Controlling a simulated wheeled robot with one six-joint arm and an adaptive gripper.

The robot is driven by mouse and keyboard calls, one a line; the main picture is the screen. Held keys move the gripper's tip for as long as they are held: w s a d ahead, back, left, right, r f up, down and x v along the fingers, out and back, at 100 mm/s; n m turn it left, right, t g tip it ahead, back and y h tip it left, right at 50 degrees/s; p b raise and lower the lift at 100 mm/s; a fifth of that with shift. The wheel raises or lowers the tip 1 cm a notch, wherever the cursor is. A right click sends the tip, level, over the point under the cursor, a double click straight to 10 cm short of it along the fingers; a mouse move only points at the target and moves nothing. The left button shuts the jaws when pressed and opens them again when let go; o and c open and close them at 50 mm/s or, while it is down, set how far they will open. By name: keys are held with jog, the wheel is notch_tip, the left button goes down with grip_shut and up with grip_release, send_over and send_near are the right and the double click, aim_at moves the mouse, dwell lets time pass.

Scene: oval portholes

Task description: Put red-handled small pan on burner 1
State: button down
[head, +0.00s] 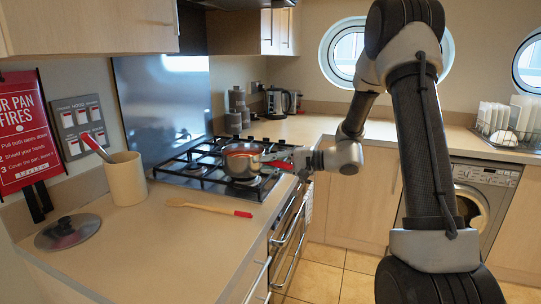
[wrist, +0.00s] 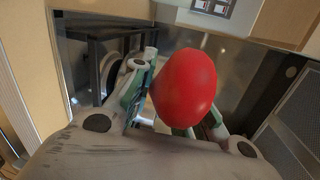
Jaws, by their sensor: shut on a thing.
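The small pan (head: 241,161), metal with a reddish inside, is at the near right part of the black gas hob (head: 205,178). I cannot tell whether its base touches the grate. Its red handle points right into my gripper (head: 287,160), which is shut on it. In the wrist view the red handle end (wrist: 185,84) sticks up between the fingers of my gripper (wrist: 170,110) and hides much of the pan. I cannot read any burner number.
A wooden spoon (head: 205,207) with a red end lies in front of the hob. A glass lid (head: 67,233) and a beige utensil crock (head: 124,179) stand at the left. A kettle (head: 278,102) and canisters (head: 237,104) are behind. The front counter is mostly clear.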

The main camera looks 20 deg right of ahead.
dwell(0.3)
jog(key=c, duration=1.4)
grip_release()
jog(key=shift+f, duration=0.1)
